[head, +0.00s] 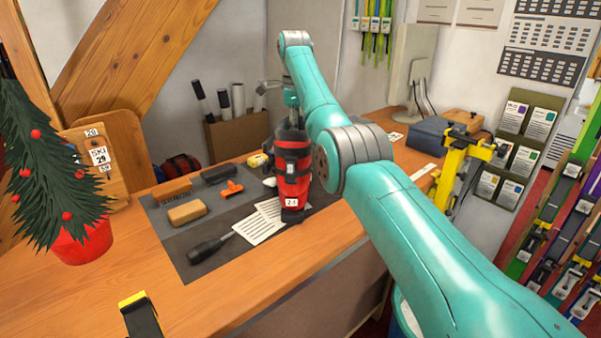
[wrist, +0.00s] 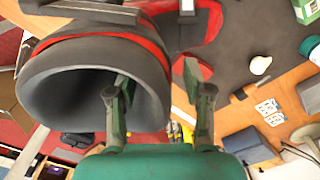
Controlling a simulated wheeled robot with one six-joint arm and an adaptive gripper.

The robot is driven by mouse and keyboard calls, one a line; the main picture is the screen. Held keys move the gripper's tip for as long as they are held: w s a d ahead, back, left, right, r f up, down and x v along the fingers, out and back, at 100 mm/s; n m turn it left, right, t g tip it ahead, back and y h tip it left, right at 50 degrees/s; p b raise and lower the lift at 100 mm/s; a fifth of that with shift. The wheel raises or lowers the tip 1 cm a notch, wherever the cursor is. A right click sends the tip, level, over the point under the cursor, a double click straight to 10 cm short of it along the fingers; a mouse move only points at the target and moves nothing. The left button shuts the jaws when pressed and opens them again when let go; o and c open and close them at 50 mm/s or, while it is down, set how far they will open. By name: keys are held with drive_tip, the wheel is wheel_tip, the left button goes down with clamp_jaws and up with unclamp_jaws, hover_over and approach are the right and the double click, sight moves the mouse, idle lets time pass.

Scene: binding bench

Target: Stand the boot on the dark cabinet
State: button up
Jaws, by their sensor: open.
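The boot (head: 292,178) is a red and black ski boot with a white "24" tag, upright on the dark mat on the wooden bench. My gripper (head: 292,118) is at the boot's top, pointing down, with its fingertips largely hidden in the head view. In the wrist view the boot's cuff (wrist: 150,50) fills the upper left. My open gripper (wrist: 157,82) has one finger at the cuff's mouth, seemingly inside, and the other outside the wall. I cannot make out a dark cabinet in either view.
The mat (head: 198,255) also holds brushes, a black-handled tool (head: 209,248) and paper sheets (head: 259,227) close to the boot. A small tree in a red pot (head: 80,243) stands at left. A yellow clamp (head: 452,165) and blue-grey box (head: 430,134) are at right.

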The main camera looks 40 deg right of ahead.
drive_tip(key=shift+d+f, duration=0.1)
clamp_jaws()
drive_tip(key=shift+d+r, duration=0.1)
drive_tip(key=shift+r, duration=0.15)
